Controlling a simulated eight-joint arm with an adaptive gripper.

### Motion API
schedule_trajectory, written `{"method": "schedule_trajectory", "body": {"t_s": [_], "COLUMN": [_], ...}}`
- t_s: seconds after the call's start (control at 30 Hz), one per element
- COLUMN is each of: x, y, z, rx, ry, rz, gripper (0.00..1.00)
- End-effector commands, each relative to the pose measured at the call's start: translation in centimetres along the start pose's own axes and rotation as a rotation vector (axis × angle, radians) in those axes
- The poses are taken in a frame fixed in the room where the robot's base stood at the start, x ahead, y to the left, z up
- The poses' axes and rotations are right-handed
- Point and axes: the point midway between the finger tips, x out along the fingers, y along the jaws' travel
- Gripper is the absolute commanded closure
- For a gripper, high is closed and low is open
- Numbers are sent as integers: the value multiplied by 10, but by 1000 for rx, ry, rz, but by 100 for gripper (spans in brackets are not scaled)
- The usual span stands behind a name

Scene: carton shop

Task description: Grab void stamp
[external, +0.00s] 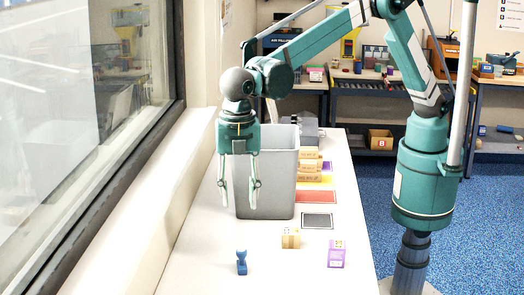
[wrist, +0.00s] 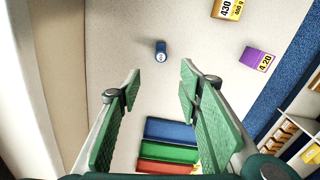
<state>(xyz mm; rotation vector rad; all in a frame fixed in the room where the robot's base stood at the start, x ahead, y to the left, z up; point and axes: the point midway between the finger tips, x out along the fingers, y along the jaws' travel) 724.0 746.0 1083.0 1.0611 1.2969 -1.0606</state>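A small blue stamp (external: 241,262) stands upright on the white table near its front, left of the boxes. I cannot read any wording on it. In the wrist view a blue piece with a pale mark on top (wrist: 161,50) lies beyond the fingertips, close to the middle; it looks like the same stamp. My gripper (external: 239,204) hangs pointing down above the table, in front of the grey bin and farther back than the stamp. It is open and empty. In the wrist view the two green-padded fingers (wrist: 160,82) stand well apart with bare table between them.
A tan box (external: 291,238) and a purple box (external: 336,254) stand right of the stamp. A tall grey bin (external: 283,180) stands behind my gripper. Flat dark (external: 318,221) and red (external: 316,197) rectangles lie beside it. A window ledge runs along the left.

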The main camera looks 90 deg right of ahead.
Motion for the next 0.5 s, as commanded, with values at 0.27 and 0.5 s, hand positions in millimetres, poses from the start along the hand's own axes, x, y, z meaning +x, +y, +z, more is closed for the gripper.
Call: {"method": "schedule_trajectory", "body": {"t_s": [0.27, 0.5], "x": [103, 131], "y": [0, 0], "z": [0, 0], "rx": [0, 0], "ry": [0, 0], "rz": [0, 0], "gripper": [64, 64]}}
